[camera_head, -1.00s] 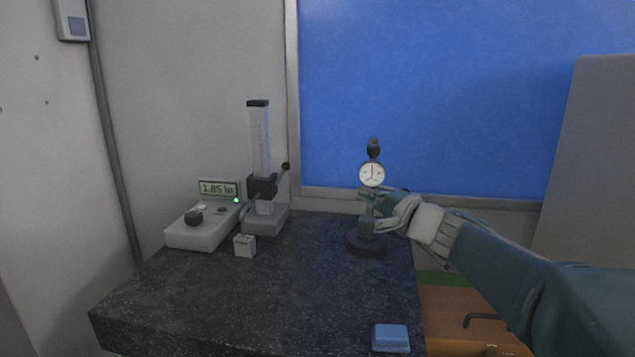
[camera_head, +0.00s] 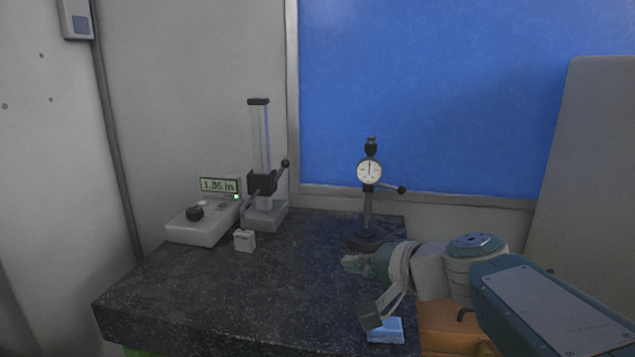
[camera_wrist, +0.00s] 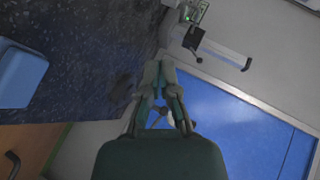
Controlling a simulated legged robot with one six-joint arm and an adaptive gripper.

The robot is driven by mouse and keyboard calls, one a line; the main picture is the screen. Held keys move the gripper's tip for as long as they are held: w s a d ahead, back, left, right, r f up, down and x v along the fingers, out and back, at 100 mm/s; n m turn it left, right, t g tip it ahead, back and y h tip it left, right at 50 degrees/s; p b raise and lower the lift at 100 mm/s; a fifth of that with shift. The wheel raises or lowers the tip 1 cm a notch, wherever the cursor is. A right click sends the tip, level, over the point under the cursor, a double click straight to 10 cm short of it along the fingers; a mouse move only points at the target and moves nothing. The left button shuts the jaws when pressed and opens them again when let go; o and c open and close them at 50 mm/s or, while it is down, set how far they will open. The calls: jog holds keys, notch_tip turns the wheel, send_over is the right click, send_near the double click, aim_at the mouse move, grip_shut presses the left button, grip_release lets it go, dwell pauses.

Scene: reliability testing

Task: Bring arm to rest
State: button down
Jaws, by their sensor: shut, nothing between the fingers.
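My gripper (camera_head: 352,263) is shut and empty, above the right part of the dark granite table (camera_head: 250,300), in front of the dial gauge stand (camera_head: 369,172). It is apart from the gauge's round black base, as far as the head view shows. In the wrist view my gripper (camera_wrist: 160,66) has its fingers together, and they partly hide the dial gauge stand behind them. My arm comes in from the lower right, bent at the wrist.
A height gauge (camera_head: 260,145) stands behind a white readout box (camera_head: 200,224) and a small white block (camera_head: 244,240). A blue block (camera_head: 387,330) lies near the table's front right, under my wrist. An orange-brown surface (camera_head: 452,322) is right of the table. The table's front left is clear.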

jog(key=s+d+f+n+g+h, duration=0.2)
jog(key=s+d+f+h, duration=0.2)
jog(key=s, duration=0.5)
jog(key=s+d+f+n+g+h, duration=0.1)
jog(key=s+d+f+n+h, duration=0.2)
jog(key=s+f, duration=0.6)
jog(key=s+d+h, duration=0.1)
jog(key=d+h, duration=0.1)
jog(key=shift+d+n+g, duration=0.3)
jog(key=shift+d+g, duration=0.1)
